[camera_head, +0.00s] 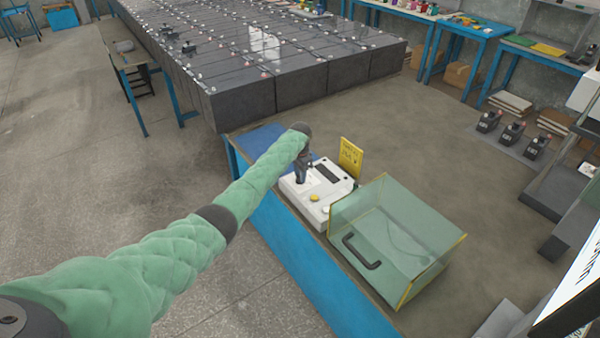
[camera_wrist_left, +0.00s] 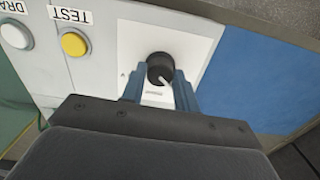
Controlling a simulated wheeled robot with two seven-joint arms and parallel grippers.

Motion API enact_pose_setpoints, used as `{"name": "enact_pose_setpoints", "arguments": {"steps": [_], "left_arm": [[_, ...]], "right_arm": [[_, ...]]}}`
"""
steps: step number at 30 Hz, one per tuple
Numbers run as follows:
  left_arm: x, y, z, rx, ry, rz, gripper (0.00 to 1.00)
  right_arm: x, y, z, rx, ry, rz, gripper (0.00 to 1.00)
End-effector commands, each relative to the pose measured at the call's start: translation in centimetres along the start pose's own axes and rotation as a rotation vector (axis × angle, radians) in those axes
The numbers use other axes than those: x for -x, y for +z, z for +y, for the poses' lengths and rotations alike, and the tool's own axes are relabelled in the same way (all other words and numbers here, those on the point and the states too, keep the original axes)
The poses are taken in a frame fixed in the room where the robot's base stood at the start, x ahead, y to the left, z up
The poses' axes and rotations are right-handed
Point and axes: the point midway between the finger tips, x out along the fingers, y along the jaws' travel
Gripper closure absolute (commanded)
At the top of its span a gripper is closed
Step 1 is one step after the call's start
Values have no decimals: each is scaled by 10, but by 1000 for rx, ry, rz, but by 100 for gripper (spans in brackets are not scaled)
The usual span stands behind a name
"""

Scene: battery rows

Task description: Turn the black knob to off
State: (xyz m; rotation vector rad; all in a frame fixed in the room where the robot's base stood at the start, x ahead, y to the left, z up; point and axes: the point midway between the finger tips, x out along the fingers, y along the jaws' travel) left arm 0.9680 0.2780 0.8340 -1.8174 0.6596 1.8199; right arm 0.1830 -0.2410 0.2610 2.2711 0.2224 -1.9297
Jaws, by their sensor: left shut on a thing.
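The black knob (camera_wrist_left: 160,68) is round with a white pointer line and sits on a white plate of the white test box (camera_head: 318,208). My left gripper (camera_wrist_left: 160,84) has its two blue fingers on either side of the knob and is shut on it. In the head view my left gripper (camera_head: 302,172) reaches down onto the box from above and hides the knob. The pointer line slants toward the lower right in the wrist view. My right gripper is not in view.
A yellow TEST button (camera_wrist_left: 74,44) and a white button (camera_wrist_left: 15,34) sit beside the knob. A clear green cover (camera_head: 395,240) with a black handle stands right of the box. A yellow sign (camera_head: 350,157) stands behind it. Rows of dark batteries (camera_head: 245,100) fill the back.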

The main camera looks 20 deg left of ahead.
Motion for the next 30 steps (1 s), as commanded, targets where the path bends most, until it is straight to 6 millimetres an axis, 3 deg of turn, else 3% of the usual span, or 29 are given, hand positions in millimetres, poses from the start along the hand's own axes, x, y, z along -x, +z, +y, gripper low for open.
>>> {"name": "enact_pose_setpoints", "arguments": {"steps": [10,24,25,27,30], "left_arm": [[3,-2,-1,105,-2,4,92],[4,-2,-1,116,-3,6,92],[4,-2,-1,116,-3,5,64],[3,-2,-1,115,-3,5,50],[2,-1,-1,115,-2,4,48]], "right_arm": [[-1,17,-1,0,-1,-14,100],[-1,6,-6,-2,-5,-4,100],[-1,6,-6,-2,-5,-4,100],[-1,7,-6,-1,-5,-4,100],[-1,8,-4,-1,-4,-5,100]]}}
